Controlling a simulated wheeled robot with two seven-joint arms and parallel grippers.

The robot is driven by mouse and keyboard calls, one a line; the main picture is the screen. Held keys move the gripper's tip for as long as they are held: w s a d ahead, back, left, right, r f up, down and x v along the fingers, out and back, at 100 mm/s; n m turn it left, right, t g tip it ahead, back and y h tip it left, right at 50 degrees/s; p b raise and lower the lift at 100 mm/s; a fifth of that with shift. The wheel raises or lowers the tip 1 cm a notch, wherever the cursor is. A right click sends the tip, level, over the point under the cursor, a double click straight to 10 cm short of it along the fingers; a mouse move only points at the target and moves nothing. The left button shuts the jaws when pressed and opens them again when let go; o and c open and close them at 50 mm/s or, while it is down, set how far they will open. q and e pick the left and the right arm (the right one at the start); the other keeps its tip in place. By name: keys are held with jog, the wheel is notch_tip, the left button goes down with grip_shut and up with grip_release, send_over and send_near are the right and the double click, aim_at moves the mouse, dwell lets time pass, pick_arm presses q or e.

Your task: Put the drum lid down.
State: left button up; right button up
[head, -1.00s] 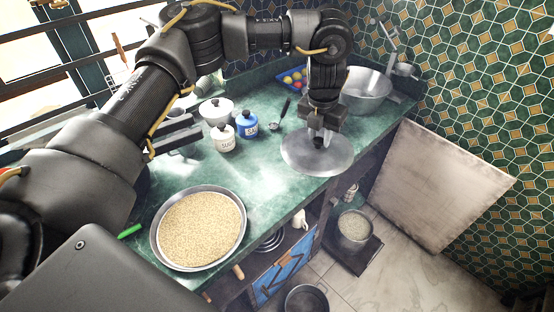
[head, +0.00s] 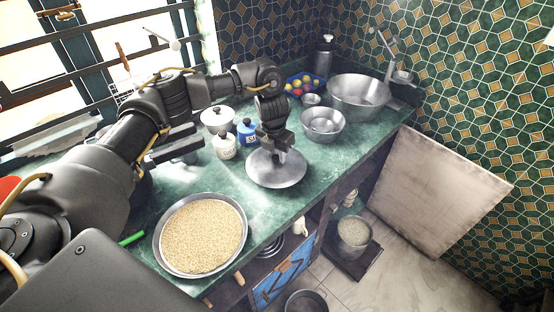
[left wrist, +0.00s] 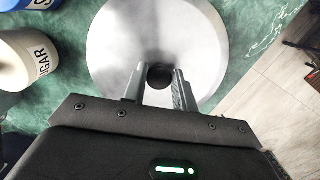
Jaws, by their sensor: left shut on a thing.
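The drum lid is a round grey metal disc (head: 276,172) with a small dark knob at its centre. My left gripper (head: 281,151) points down from above and is shut on the knob. In the left wrist view the lid (left wrist: 125,35) lies flat below the fingers (left wrist: 160,82), with the dark knob (left wrist: 160,75) between them. The lid is level, at or just above the green counter (head: 225,178); I cannot tell whether it touches. Its near rim is close to the counter's front edge. My right gripper is not in view.
A sugar jar (head: 225,145), a blue jar (head: 247,132) and a white lidded pot (head: 216,117) stand just left of the lid. A metal bowl (head: 322,124) stands behind it to the right. A wide pan of grain (head: 203,234) sits at the front left.

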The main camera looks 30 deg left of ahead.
aim_at(277, 157)
pick_arm(q)
jog(key=shift+f, duration=1.3)
jog(key=shift+f, duration=0.2)
jog(key=o, duration=1)
jog(key=shift+o, duration=0.2)
jog(key=shift+r, duration=0.1)
notch_tip(277, 157, up, 12)
jog(key=s, duration=0.1)
jog(key=shift+s, duration=0.25)
